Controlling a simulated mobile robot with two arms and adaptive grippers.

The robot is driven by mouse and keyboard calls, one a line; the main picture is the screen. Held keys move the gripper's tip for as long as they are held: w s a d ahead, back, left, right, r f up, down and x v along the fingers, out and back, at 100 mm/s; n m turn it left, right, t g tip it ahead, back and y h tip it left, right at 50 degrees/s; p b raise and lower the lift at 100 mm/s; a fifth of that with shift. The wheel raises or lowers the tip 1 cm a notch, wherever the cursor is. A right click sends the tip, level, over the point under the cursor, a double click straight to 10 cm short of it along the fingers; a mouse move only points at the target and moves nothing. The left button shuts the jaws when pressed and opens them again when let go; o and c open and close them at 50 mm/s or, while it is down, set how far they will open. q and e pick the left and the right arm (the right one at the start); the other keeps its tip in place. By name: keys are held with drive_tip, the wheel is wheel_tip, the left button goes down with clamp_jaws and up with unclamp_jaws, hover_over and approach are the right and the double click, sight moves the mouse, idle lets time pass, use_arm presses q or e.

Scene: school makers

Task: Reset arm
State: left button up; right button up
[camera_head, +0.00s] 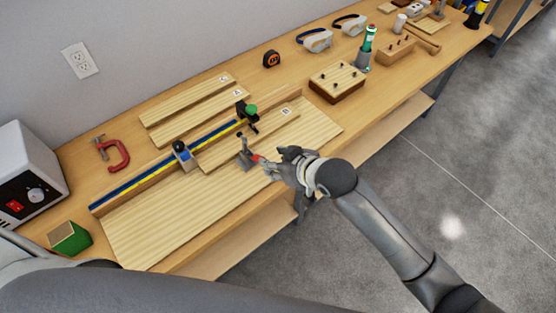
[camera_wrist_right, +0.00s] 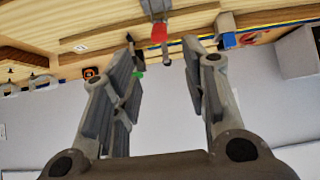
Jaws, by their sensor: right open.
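My right gripper (camera_head: 277,165) reaches in from the right over the front edge of the workbench. Its two fingers stand wide apart in the right wrist view (camera_wrist_right: 167,60), with nothing held between them. A metal toggle clamp with a red-tipped handle (camera_head: 247,158) stands just beyond the fingertips. In the right wrist view the red tip (camera_wrist_right: 159,33) shows beyond the gap between the fingers, and I cannot tell whether it touches them. My left gripper is not in view.
A wooden base board (camera_head: 150,235) carries a fence with a blue and yellow track (camera_head: 135,185). Loose planks (camera_head: 190,95), a red C-clamp (camera_head: 117,155) and a tape measure (camera_head: 271,59) lie behind. Open floor (camera_head: 480,180) lies in front.

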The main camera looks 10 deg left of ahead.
drive_tip(key=shift+s+d+r, duration=0.1)
drive_tip(key=shift+d+r, duration=0.05)
idle(0.5)
drive_tip(key=w+d+f+m+h+b, duration=0.15)
drive_tip(key=d+f, duration=0.35)
drive_tip(key=f, duration=0.5)
drive_tip(key=d+f+m+h+b, duration=0.1)
drive_tip(key=d+f+m+h, duration=0.3)
drive_tip(key=f, duration=0.6)
drive_tip(key=s+d+f, duration=0.4)
drive_tip(key=d+f, duration=0.1)
drive_tip(key=f, duration=0.2)
drive_tip(key=s+d+f, duration=0.3)
drive_tip(key=d+f, duration=0.3)
drive_tip(key=f, duration=0.2)
drive_tip(key=s+d+f+g+b, duration=0.1)
drive_tip(key=s+d+f, duration=0.3)
drive_tip(key=s, duration=0.7)
drive_tip(key=s+d+f+m+g+h+b, duration=0.1)
drive_tip(key=s+d+f, duration=0.3)
drive_tip(key=s+f, duration=0.4)
drive_tip(key=s+d+f+m+g+h+b, duration=0.1)
drive_tip(key=s+d+f+g, duration=0.2)
drive_tip(key=s, duration=1.1)
wheel_tip(320, 180, down, 3)
drive_tip(key=shift+s+d+r, duration=0.1)
drive_tip(key=shift+s+d, duration=0.25)
drive_tip(key=shift+d, duration=0.7)
drive_tip(key=shift+m, duration=0.25)
